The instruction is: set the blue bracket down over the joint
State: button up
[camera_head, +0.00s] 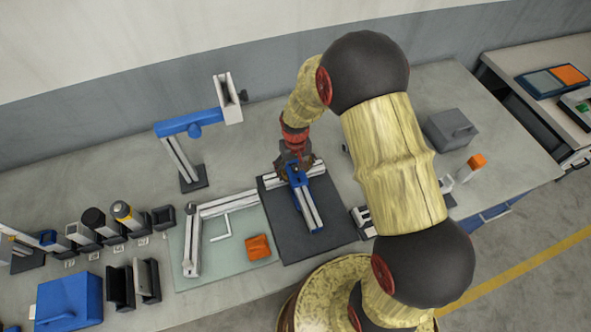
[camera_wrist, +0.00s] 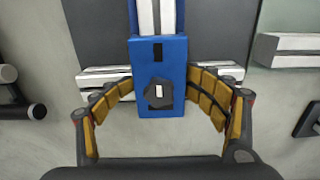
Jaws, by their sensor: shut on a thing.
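The blue bracket (camera_wrist: 160,68) fills the middle of the wrist view, a block with a dark slot and a dark knob with a pale centre. My gripper (camera_wrist: 161,80) has its two curved fingers against the bracket's left and right sides. In the head view the bracket (camera_head: 297,175) shows just below my gripper (camera_head: 293,162). It lies over the place where a crosswise white bar (camera_wrist: 105,74) meets a lengthwise white and blue bar (camera_head: 310,210). The joint itself is hidden under the bracket. I cannot tell whether the bracket touches the bars.
The bars lie on a dark mat (camera_head: 275,225). Left of it, a glass-like plate (camera_head: 240,260) holds a white angled frame and an orange piece (camera_head: 258,247). A blue-armed stand (camera_head: 190,125) rises behind left. A grey box (camera_head: 452,128) stands at right.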

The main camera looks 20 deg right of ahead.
jog(key=shift+o, duration=0.7)
jog(key=shift+s+f, duration=0.25)
jog(key=shift+f, duration=0.3)
jog(key=shift+o, duration=1.2)
jog(key=shift+r, duration=0.4)
notch_tip(320, 180, up, 12)
jog(key=shift+w+f, duration=0.1)
jog(key=shift+w, duration=0.05)
